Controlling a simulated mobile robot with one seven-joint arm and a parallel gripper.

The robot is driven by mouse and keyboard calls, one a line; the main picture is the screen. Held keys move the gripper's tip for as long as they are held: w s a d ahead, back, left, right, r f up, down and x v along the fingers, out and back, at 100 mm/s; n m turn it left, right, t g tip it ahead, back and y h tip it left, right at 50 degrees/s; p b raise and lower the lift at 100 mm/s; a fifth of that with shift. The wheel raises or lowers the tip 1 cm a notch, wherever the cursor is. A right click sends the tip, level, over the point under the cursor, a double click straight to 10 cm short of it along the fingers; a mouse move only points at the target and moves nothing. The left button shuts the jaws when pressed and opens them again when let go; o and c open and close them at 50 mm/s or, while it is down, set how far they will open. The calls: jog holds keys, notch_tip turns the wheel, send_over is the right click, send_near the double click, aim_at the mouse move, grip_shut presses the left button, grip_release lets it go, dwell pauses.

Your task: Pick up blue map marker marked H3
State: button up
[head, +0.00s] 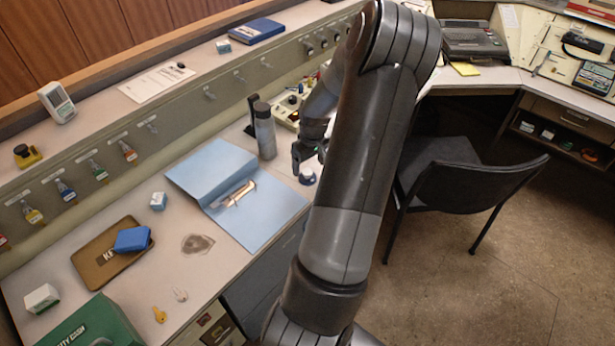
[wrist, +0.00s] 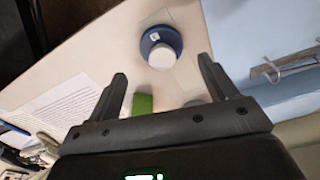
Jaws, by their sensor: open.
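A round blue marker (wrist: 152,38) with a pale cap and a small white label stands on the desk in the wrist view. The label is too small to read, so I cannot confirm H3. In the head view the marker (head: 307,177) is at the desk's front edge, right of the blue folder and partly hidden by my arm. My gripper (wrist: 162,72) is open and empty, with the marker beyond its fingertips, roughly between them. In the head view my gripper (head: 308,156) is just above and behind the marker.
A green block (wrist: 142,103) shows between my fingers, near the palm. The open blue folder (head: 274,207) lies left of the marker, with a dark cylinder (head: 264,135) behind it. A black chair (head: 470,180) stands to the right.

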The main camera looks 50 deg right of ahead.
aim_at(307, 171)
notch_tip(307, 171, down, 4)
jog(key=shift+w+a+f, duration=0.15)
jog(key=c, duration=1.1)
